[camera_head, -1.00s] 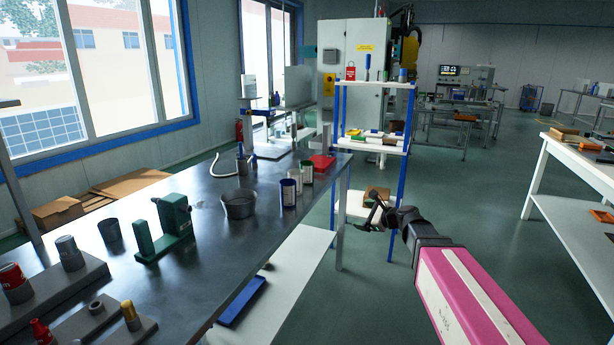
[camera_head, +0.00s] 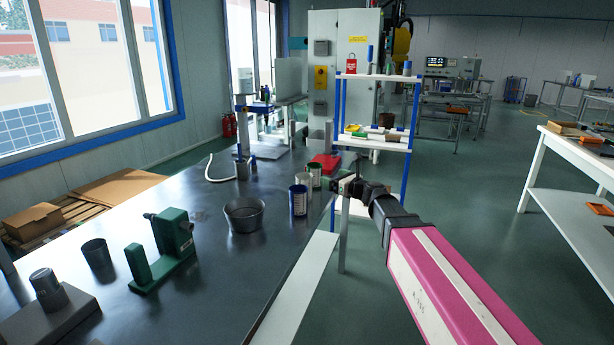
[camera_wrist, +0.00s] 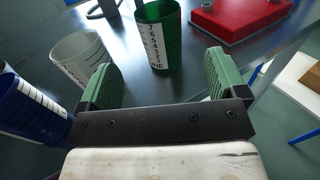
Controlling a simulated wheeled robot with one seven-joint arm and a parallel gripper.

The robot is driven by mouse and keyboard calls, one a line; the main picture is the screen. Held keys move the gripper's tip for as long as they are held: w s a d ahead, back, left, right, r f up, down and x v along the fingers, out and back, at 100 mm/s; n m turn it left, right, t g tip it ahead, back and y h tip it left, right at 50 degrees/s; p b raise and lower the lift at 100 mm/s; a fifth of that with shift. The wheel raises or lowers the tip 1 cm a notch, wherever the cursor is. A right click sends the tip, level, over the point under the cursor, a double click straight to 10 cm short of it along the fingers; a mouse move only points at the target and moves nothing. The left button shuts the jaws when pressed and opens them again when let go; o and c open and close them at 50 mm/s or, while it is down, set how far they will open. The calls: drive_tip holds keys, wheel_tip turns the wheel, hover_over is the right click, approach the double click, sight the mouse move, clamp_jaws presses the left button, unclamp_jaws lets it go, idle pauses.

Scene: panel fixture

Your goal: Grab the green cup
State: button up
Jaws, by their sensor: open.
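The green cup (camera_wrist: 158,36) stands upright on the dark table, with a white label of black digits facing me in the wrist view. It also shows in the head view (camera_head: 315,174), partly behind other cups. My gripper (camera_wrist: 158,72) is open and empty, its green-padded fingers spread. The cup appears ahead of the gap between them, with no contact visible. In the head view my gripper (camera_head: 340,184) is by the table's right edge, right of the cups.
A white cup (camera_wrist: 78,52) stands left of the green cup, close to my left finger. A blue cup (camera_wrist: 30,105) is further left. A red block (camera_wrist: 240,15) lies beyond, to the right. A grey metal bowl (camera_head: 245,216) and green fixture (camera_head: 165,250) occupy the nearer table.

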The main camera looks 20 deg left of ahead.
sight(320, 172)
drive_tip(key=x, duration=0.5)
drive_tip(key=shift+w+a, duration=0.1)
drive_tip(key=shift+w, duration=0.1)
drive_tip(key=x, duration=0.5)
drive_tip(key=shift+a+f, duration=0.15)
drive_tip(key=shift+a, duration=0.2)
drive_tip(key=c, duration=1)
